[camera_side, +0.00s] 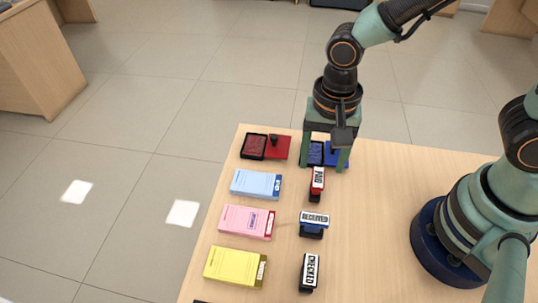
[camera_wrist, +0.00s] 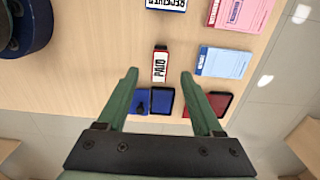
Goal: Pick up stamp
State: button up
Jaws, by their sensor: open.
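My gripper (camera_side: 326,166) is open and empty, pointing down over the blue ink pad (camera_side: 316,152) at the far end of the counter. The red-edged PAID stamp (camera_side: 317,179) sits just in front of it. In the wrist view, the PAID stamp (camera_wrist: 160,66) shows just ahead of my fingertips (camera_wrist: 159,78), roughly centred between them. The blue RECEIVED stamp (camera_side: 313,223) and the black CHECKED stamp (camera_side: 309,271) stand in a row nearer the camera. Part of the blue ink pad is hidden behind my gripper in the side view.
A red ink pad (camera_side: 279,147) lies left of the blue one. Blue (camera_side: 255,183), pink (camera_side: 245,221) and yellow (camera_side: 233,266) paper pads line the counter's left side. The wooden counter (camera_side: 375,215) is clear between the stamps and my base.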

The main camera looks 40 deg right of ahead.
aim_at(318, 177)
jog(key=shift+w+d+f, duration=0.1)
jog(key=shift+w+f, duration=0.05)
jog(key=shift+f, duration=2.15)
jog(key=shift+w+d+f, duration=0.1)
jog(key=shift+w+f, duration=0.05)
jog(key=shift+f, duration=2.1)
jog(key=shift+c, duration=0.3)
grip_shut()
jog(key=shift+r, duration=0.15)
notch_tip(318, 177, up, 20)
